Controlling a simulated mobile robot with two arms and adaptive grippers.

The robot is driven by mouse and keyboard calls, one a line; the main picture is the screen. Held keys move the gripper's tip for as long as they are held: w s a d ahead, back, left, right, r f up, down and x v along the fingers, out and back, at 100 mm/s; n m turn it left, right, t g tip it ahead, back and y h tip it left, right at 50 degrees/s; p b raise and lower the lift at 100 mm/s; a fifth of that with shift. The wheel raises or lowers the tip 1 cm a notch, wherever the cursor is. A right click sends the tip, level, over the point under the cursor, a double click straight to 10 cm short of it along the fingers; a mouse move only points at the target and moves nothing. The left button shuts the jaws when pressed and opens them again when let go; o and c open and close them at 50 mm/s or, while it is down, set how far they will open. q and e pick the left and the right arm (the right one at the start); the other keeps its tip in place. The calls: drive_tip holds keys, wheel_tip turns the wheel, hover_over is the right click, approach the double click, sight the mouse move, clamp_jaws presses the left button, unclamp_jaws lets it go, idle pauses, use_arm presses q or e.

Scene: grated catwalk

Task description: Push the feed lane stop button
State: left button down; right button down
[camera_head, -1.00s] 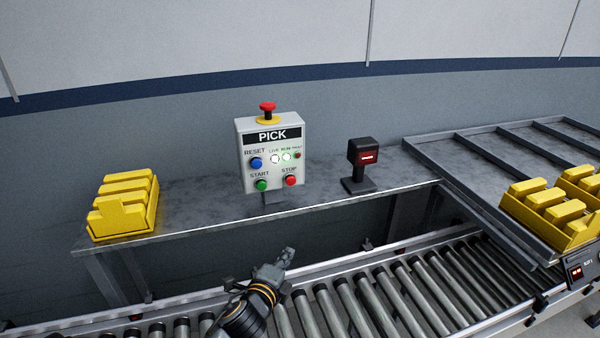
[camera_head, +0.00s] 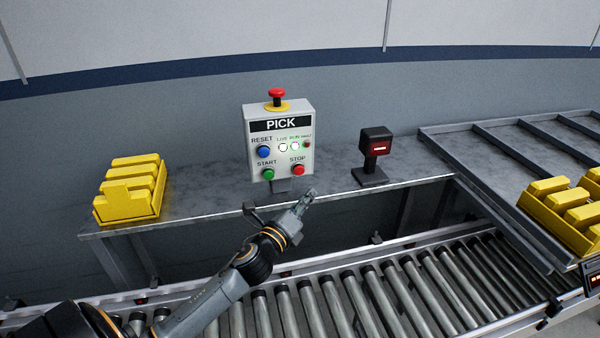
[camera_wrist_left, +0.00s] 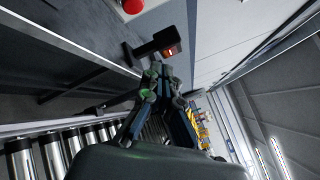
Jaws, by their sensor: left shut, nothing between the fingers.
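The grey control box labelled PICK (camera_head: 280,146) stands on the metal bench in the head view. Its red STOP button (camera_head: 298,170) is at the lower right, beside the green START button (camera_head: 268,174). A blue RESET button (camera_head: 263,152) sits at the left and a red mushroom button (camera_head: 277,95) on top. My left gripper (camera_head: 308,197) is shut and empty, below and slightly right of the STOP button and apart from it. It also shows in the left wrist view (camera_wrist_left: 160,72), where a red button (camera_wrist_left: 132,6) is at the top edge. My right gripper is not in view.
A black display stand (camera_head: 374,160) is right of the box. Yellow bins stand at left (camera_head: 130,190) and right (camera_head: 570,212). The roller conveyor (camera_head: 350,300) runs below the bench (camera_head: 210,208), whose front edge lies close to my left gripper.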

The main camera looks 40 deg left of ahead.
sight(303, 171)
use_arm(q)
drive_tip(key=w+a, duration=0.4)
drive_tip(key=a, duration=0.1)
drive_tip(key=shift+w+b, duration=0.15)
drive_tip(key=shift+b, duration=0.25)
drive_tip(key=shift+a, duration=0.1)
idle(1.1)
drive_tip(key=shift+w+a, duration=0.3)
drive_tip(key=shift+w+a, duration=0.5)
drive_tip(key=shift+a, duration=0.15)
idle(1.0)
idle(0.4)
drive_tip(key=shift+s+d, duration=0.85)
drive_tip(key=shift+d, duration=0.05)
